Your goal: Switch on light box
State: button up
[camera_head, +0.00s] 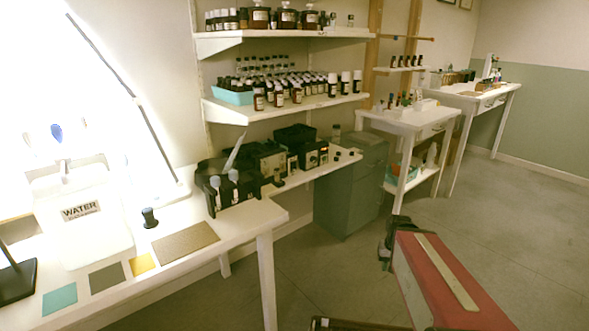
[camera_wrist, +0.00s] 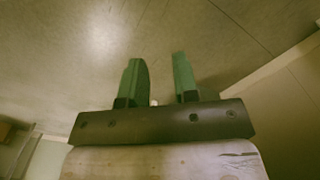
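My gripper (camera_wrist: 158,62) shows in the wrist view with two green fingers apart and nothing between them. It points toward a bare grey surface. In the head view my red-topped arm is at the lower right, over the floor and away from the tables. A glaring white area (camera_head: 110,60) fills the upper left of the head view, crossed by a thin dark diagonal strip. I cannot tell whether it is the light box or a window. Black boxes with small knobs (camera_head: 268,160) stand on the low shelf at centre. No switch can be made out clearly.
A white table (camera_head: 255,222) at the left bears a water container (camera_head: 82,225), colored squares and a black rack (camera_head: 225,192). Wall shelves (camera_head: 285,112) hold many bottles. A grey-green cabinet (camera_head: 345,190) and white side tables (camera_head: 410,122) stand behind. The floor (camera_head: 480,190) is mostly clear.

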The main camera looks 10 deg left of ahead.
jog(key=shift+w, duration=0.2)
grip_shut()
jog(key=w+a+r+n+t+h, duration=0.1)
jog(key=w+a+r+n+t, duration=0.2)
jog(key=w, duration=0.4)
jog(key=w+r+n+t, duration=0.3)
jog(key=w+r+t, duration=0.15)
jog(key=w, duration=0.25)
jog(key=w+a+r+n+t+h, duration=0.1)
jog(key=w+a+r+n+t, duration=0.15)
jog(key=w+r+t, duration=0.35)
jog(key=w+a+r+n+t+y, duration=0.2)
jog(key=w+a+r+n+y, duration=0.25)
jog(key=a+n+y, duration=0.4)
jog(key=s+a+r+n+g+y, duration=0.1)
jog(key=a+n+g+y, duration=0.4)
jog(key=a+n, duration=0.6)
jog(key=shift+s+a+y, duration=0.45)
jog(key=shift+a+y, duration=0.1)
jog(key=shift+a, duration=0.6)
